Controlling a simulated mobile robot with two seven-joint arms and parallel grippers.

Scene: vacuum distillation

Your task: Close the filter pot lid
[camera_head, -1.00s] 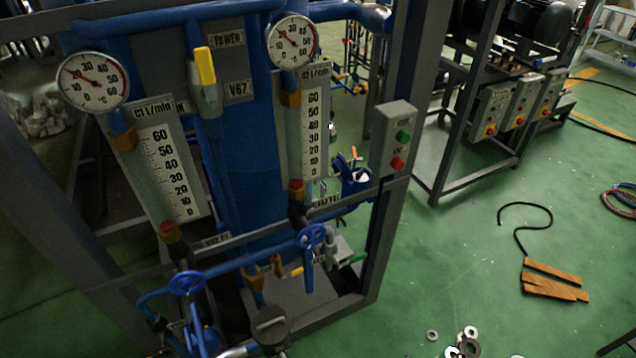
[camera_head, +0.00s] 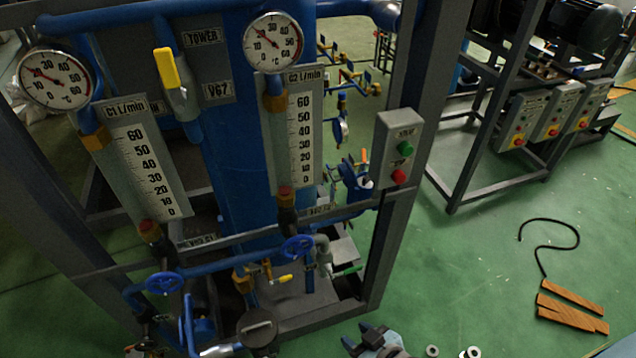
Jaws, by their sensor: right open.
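A dark grey round-topped fitting (camera_head: 258,328), which looks like the filter pot, stands low at the front of the blue pipe rig, near the bottom edge. I cannot tell from this view how its lid sits. My right gripper (camera_head: 359,337) shows at the bottom edge, to the right of the pot and apart from it. Its dark fingers are open with nothing between them. Most of its arm is out of the picture. My left gripper is not in view.
The grey rig frame (camera_head: 392,235) rises between the pot and the open green floor. A blue handwheel (camera_head: 164,283) and another blue handwheel (camera_head: 297,247) sit near the pot. Metal rings (camera_head: 432,351) and wooden pieces (camera_head: 572,308) lie on the floor at right.

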